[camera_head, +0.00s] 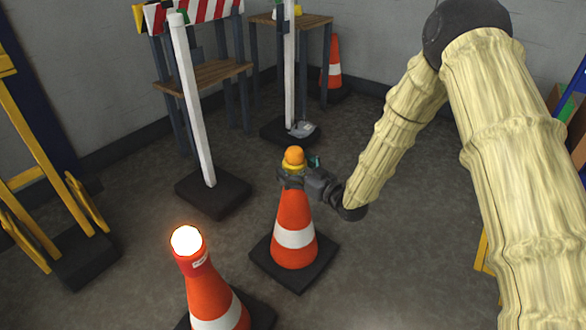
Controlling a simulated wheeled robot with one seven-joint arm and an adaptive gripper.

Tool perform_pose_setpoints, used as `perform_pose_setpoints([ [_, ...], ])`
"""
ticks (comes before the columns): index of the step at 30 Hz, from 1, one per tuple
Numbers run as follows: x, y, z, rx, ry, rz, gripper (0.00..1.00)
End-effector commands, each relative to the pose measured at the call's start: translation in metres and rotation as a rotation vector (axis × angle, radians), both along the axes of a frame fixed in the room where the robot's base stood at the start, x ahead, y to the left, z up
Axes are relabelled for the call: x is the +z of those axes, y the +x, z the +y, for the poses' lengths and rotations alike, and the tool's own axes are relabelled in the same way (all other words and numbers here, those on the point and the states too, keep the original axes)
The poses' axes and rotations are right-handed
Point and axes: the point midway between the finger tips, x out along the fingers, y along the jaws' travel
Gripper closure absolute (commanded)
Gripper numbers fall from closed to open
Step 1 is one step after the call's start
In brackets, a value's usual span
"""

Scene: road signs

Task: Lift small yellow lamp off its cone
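The small yellow lamp (294,158) has an orange dome on a yellow base and sits at the top of an orange and white traffic cone (294,236) in the middle of the view. The cone stands upright on a dark square base. My gripper (291,178) reaches in from the right, at the height of the lamp's base and the cone's tip. Its dark fingers are around or beside that spot. They are too small here to tell whether they grip the lamp.
A second cone (213,300) with a lit lamp (187,240) stands front left. A white post (196,110) on a dark base is behind it. Wooden shelves (200,76) and another cone (334,66) are at the back. A yellow frame (30,190) is at left.

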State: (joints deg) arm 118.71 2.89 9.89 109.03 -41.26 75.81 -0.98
Motion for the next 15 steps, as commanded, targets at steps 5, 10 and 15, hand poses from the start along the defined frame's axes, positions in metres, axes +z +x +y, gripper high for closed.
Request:
perform_pose_setpoints([
  [5,-0.0002,-0.0002,-0.0001,0.0,0.0,0.0,0.41],
  [10,-0.0003,-0.0002,-0.0002,0.0,0.0,0.0,0.69],
  [15,0.0002,0.0,-0.0003,0.0,0.001,-0.001,0.69],
])
